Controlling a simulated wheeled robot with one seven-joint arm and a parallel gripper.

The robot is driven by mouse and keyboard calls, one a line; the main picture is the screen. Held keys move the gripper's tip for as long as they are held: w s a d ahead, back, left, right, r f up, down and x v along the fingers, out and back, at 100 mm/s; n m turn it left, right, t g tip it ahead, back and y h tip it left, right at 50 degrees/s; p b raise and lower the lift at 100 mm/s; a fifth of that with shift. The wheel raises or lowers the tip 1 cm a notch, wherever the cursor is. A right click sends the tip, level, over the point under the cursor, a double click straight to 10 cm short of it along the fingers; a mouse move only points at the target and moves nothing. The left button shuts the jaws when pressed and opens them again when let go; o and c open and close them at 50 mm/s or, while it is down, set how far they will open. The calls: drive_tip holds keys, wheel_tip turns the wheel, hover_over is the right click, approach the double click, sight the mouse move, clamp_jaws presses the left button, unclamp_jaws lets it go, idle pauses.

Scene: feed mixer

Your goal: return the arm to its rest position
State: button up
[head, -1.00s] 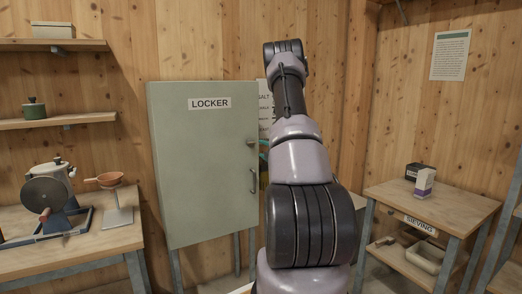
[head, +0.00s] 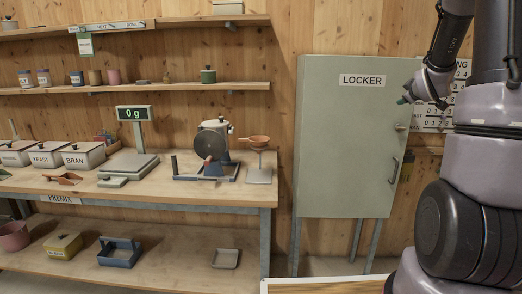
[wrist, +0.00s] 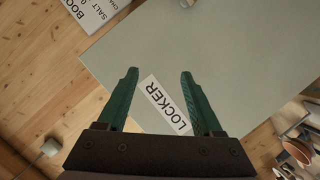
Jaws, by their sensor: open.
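My arm (head: 470,150) rises at the right of the head view and bends over at the top. My gripper (head: 406,99) hangs in front of the upper right part of the locker door. In the wrist view my gripper (wrist: 158,75) shows two green fingers spread wide apart with nothing between them. The grey-green locker (head: 340,150) stands shut behind it, and its label (wrist: 165,105) shows between and beyond the fingers.
Left of the locker is a workbench (head: 215,196) with a scale (head: 130,164), a hand mill (head: 212,145), an orange funnel on a stand (head: 259,141) and labelled bins (head: 83,155). Shelves hang above. A wooden-topped surface (head: 320,286) is at the bottom edge.

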drive_tip(key=s+a+r+m+g+y, duration=0.2)
drive_tip(key=s+a+m, duration=0.3)
drive_tip(key=s+a, duration=0.9)
drive_tip(key=s+a+r+m+g+y, duration=0.2)
drive_tip(key=s+a+m+g+y, duration=0.2)
drive_tip(key=s+a, duration=0.9)
drive_tip(key=s+m+g, duration=0.1)
drive_tip(key=s, duration=0.7)
drive_tip(key=shift+a+m+y, duration=0.3)
drive_tip(key=shift+a+m, duration=0.1)
drive_tip(key=shift+w, duration=0.1)
